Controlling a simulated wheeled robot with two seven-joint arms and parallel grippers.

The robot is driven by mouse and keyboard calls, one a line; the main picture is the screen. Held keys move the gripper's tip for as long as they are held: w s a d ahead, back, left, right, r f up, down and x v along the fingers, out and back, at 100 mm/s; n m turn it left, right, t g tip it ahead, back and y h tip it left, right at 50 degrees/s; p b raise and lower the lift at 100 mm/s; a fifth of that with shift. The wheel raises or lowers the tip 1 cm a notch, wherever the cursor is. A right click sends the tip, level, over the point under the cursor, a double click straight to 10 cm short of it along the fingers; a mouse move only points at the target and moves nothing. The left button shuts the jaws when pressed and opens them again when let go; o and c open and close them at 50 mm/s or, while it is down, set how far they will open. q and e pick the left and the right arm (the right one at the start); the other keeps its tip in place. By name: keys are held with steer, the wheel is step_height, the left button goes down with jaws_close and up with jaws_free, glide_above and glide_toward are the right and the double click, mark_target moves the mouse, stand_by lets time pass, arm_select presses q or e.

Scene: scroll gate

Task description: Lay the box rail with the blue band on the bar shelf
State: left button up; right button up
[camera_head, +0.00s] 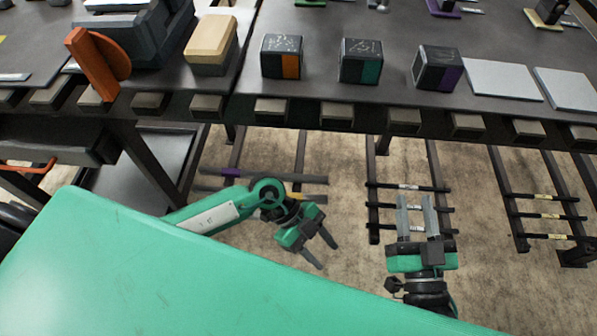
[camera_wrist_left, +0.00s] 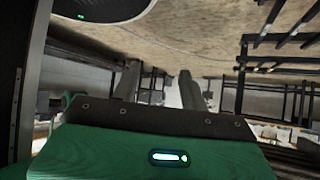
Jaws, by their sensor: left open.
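I make out no blue band on any piece, so I cannot tell which is the box rail. Dark bars with small pale labels lie across a middle rack (camera_head: 374,215) below the table; I cannot tell if this is the bar shelf. My left gripper (camera_head: 322,251) is open and empty, in front of and left of this rack, over the floor. Its spread fingers also show in the left wrist view (camera_wrist_left: 158,88). My right gripper (camera_head: 416,204) has its fingers apart, pointing up the picture, overlapping the middle rack's bars. I see nothing held between them.
Dark cubes with an orange (camera_head: 290,66), a teal (camera_head: 371,72) and a purple side (camera_head: 452,78) stand on the dark table. A tan block (camera_head: 212,44) is left of them. Another rack with yellow-labelled bars (camera_head: 548,216) is at right. Bars with purple and yellow marks (camera_head: 237,173) lie at left.

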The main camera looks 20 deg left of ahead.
arm_select(q)
steer(key=s+d+r+t+h, duration=0.1)
steer(key=d+r+h, duration=0.2)
steer(key=r+h, duration=0.3)
steer(key=s+d+r+t+h, duration=0.1)
steer(key=d+r+h, duration=0.25)
steer(key=r, duration=0.45)
steer(key=w+a+r+n+t+h, duration=0.35)
steer(key=r+n+t, duration=0.25)
steer(key=r+t, duration=0.4)
steer(key=w+a+f+n+t+y, duration=0.2)
steer(key=a+n+t+y, duration=0.2)
steer(key=y, duration=0.4)
steer(key=w+a+f+n+t+y, duration=0.2)
steer(key=a+n+t+y, duration=0.3)
steer(key=n, duration=0.4)
steer(key=t+y, duration=0.1)
steer(key=y, duration=0.1)
steer(key=shift+a+f+n+t+y, duration=0.25)
steer(key=shift+f+n+t+y, duration=0.05)
steer(key=shift+f+y, duration=0.1)
steer(key=shift+w, duration=0.1)
